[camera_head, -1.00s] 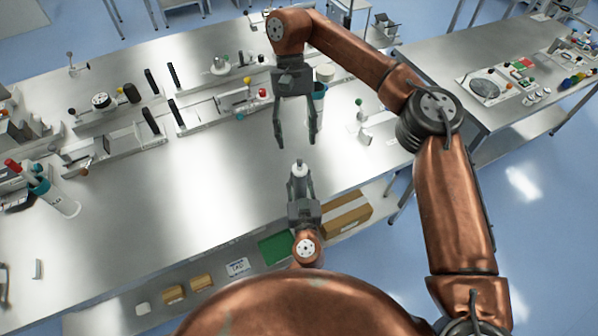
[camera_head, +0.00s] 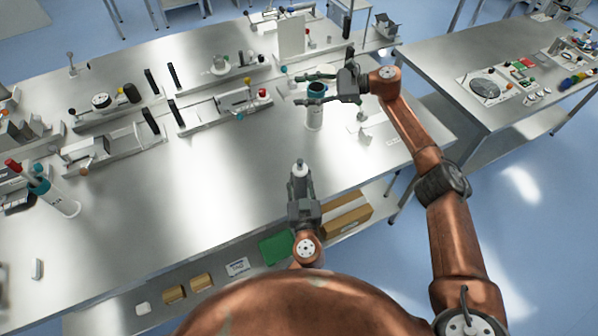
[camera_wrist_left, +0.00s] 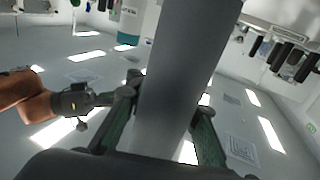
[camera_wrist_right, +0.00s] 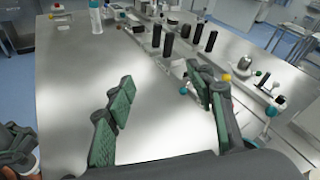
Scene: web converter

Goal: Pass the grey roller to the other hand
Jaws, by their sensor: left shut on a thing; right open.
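The grey roller (camera_head: 300,168) is held in my left gripper (camera_head: 301,180) above the table's front edge. In the head view I see it nearly end-on, with a pale tip. In the left wrist view the roller (camera_wrist_left: 185,75) fills the middle between the fingers, its lower end hidden by the gripper. My right gripper (camera_head: 303,88) is open and empty, well beyond and apart from the roller, its fingers pointing left.
Fixtures with black posts (camera_head: 175,75) line the back left. Another white container (camera_head: 62,202) stands at left. The middle table is clear.

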